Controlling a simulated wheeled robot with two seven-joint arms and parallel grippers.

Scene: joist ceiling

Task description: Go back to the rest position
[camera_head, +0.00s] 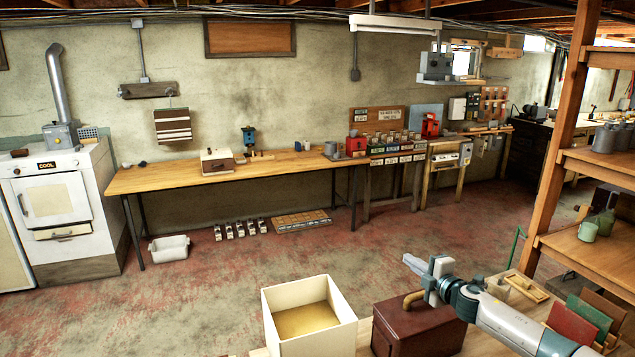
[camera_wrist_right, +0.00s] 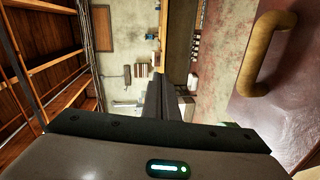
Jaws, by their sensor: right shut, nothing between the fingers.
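My right gripper (camera_head: 412,263) is at the lower right of the head view, its arm coming in from the right. Its fingers point left and are shut with nothing between them. In the right wrist view the dark fingers (camera_wrist_right: 168,98) lie together. The gripper is above and beside the tan handle (camera_head: 413,299) of a dark red-brown box (camera_head: 420,327). In the right wrist view the handle (camera_wrist_right: 264,55) is to the right, clear of the fingers. My left gripper is in neither view.
An open cream box (camera_head: 342,322) stands left of the red-brown box. Right of my arm are upright coloured boards (camera_head: 585,318) and a wooden shelf unit (camera_head: 590,250). A long workbench (camera_head: 150,178) runs along the far wall. The floor between is mostly free.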

